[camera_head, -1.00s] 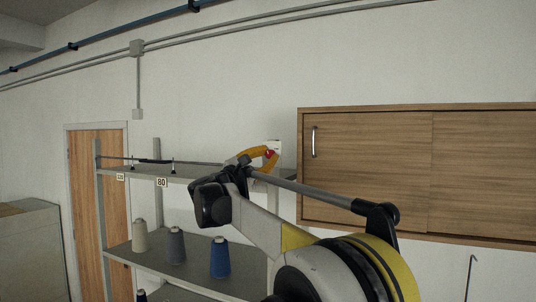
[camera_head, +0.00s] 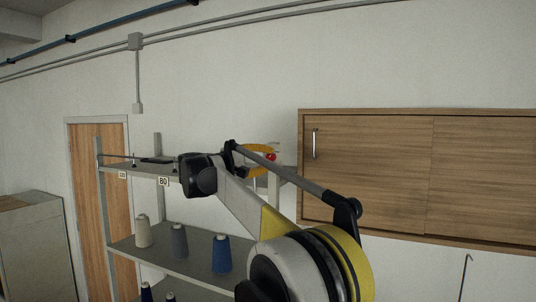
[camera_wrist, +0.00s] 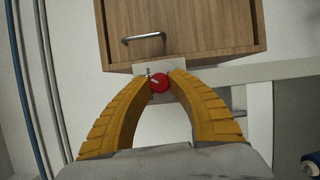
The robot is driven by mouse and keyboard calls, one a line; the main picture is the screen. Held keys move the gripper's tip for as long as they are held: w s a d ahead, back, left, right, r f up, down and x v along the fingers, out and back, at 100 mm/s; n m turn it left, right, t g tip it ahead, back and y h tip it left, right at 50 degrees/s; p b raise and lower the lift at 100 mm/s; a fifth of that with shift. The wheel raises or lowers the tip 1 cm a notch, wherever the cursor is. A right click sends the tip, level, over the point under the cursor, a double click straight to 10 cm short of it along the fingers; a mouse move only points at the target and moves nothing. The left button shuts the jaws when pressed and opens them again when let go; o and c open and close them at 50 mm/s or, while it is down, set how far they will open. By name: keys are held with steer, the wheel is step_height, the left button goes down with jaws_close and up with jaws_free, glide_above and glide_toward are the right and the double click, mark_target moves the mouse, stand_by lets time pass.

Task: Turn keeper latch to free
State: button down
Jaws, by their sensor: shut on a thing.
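The keeper latch shows as a round red knob (camera_wrist: 159,83) with a pale mark, on a small light plate (camera_wrist: 178,66), in the middle of the wrist view. My gripper (camera_wrist: 160,82) has its two yellow ribbed fingers on either side of the knob, shut on it. In the head view the red knob (camera_head: 271,157) shows at the right end of the shelf top, beside the yellow fingers of my gripper (camera_head: 266,155). The fingers and arm partly hide the plate there.
A wooden wall cabinet (camera_head: 370,165) with a metal handle hangs close at right. The grey shelf (camera_head: 185,258) below my arm holds several thread cones, among them a blue cone (camera_head: 221,254). A dark thin object lies on the top shelf. A wooden door (camera_head: 103,200) stands at left.

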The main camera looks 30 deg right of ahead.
steer(key=shift+r+m+y+p, duration=0.1)
steer(key=shift+m+y+p, duration=0.4)
steer(key=shift+m, duration=0.5)
steer(key=c, duration=1.2)
jaws_free()
steer(key=shift+a, duration=0.1)
steer(key=v, duration=1.1)
steer(key=shift+a, duration=0.4)
steer(key=shift+s, duration=0.1)
